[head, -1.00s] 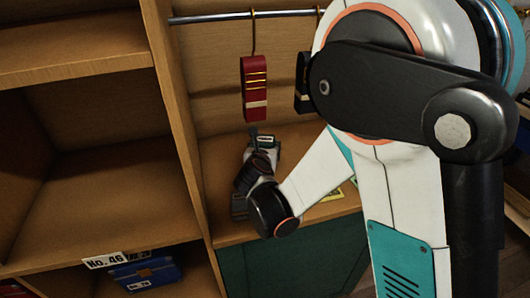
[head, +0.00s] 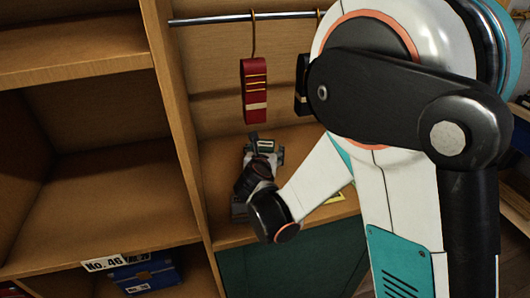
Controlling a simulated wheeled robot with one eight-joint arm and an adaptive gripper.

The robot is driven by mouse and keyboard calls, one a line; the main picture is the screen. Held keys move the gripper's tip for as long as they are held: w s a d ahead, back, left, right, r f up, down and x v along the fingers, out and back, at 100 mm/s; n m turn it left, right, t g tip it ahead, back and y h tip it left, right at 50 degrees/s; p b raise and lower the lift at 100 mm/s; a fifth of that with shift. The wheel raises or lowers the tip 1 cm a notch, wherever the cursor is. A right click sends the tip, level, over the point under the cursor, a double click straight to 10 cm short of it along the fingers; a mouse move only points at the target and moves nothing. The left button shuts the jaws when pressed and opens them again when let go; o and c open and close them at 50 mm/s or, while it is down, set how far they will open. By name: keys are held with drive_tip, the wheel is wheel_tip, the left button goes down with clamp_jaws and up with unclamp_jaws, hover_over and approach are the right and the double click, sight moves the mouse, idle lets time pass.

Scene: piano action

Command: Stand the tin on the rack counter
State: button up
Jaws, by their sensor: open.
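The rack counter (head: 307,136) is the wooden surface under the metal rail. My gripper (head: 265,153) is low over this counter, partly hidden by its own wrist, with its fingers pointing away from the camera. The fingers look spread. A small grey-green item with a pale label (head: 265,145) shows at the fingertips; it may be the tin, but I cannot tell for sure. I cannot tell whether it touches the fingers or how it rests.
Red striped ties (head: 255,92) and a dark item (head: 302,84) hang from the rail (head: 220,18) above the counter. A wooden divider (head: 178,110) stands left, beside empty shelves. A blue box (head: 146,274) sits low left. Yellow cards (head: 335,198) lie near the counter's front.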

drive_tip(key=p+v, duration=0.3)
drive_tip(key=v, duration=0.9)
